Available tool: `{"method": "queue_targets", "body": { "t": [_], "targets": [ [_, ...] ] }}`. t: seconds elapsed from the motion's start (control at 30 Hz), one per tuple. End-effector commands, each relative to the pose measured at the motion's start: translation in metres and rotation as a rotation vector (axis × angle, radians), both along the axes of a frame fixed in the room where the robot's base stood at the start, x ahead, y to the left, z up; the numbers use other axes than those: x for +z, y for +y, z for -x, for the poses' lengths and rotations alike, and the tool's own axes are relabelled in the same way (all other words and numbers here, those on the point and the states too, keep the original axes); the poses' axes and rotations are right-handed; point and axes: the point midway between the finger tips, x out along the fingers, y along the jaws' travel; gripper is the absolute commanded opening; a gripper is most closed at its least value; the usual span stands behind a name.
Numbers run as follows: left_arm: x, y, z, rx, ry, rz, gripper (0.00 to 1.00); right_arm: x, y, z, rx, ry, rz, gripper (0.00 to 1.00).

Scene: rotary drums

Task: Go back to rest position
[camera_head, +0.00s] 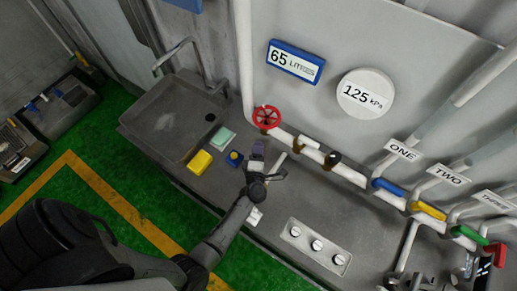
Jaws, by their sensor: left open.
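My left arm comes in from the lower left, and its open left gripper (266,157) is over the grey counter (215,185). The gripper is close to a small blue block (234,158) and below the red valve wheel (266,117). I see nothing held between its fingers. I cannot tell its exact height above the counter. My right gripper is not in view.
A sink (168,118) with a faucet is at left, with a yellow sponge-like block (199,162) beside it. A panel with three knobs (316,244) is on the counter. Pipes with coloured handles run along the right. Green floor (135,200) lies below.

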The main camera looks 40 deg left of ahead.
Motion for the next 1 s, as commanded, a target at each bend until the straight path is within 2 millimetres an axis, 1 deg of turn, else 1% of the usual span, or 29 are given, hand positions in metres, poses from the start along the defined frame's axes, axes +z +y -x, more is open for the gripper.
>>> {"method": "queue_targets", "body": {
  "t": [0.4, 0.47, 0.57, 0.7, 0.77, 0.87, 1.0],
  "targets": [
    [0.000, 0.000, 0.000, 0.000, 0.016, -0.022, 0.45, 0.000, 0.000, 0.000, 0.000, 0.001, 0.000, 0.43],
    [-0.004, -0.005, -0.003, -0.036, 0.050, -0.036, 0.45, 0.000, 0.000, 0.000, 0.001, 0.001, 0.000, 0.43],
    [-0.013, -0.019, -0.011, -0.141, 0.125, -0.051, 0.45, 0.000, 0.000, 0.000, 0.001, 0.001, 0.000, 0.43],
    [-0.028, -0.049, -0.021, -0.353, 0.256, -0.109, 0.45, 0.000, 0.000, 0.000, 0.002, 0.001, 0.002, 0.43],
    [-0.030, -0.062, -0.025, -0.449, 0.307, -0.146, 0.45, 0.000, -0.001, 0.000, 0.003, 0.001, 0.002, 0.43],
    [-0.027, -0.081, -0.028, -0.605, 0.380, -0.220, 0.45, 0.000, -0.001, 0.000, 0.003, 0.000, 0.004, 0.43],
    [-0.011, -0.108, -0.028, -0.840, 0.484, -0.366, 0.45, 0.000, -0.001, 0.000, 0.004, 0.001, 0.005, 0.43]
  ]
}}
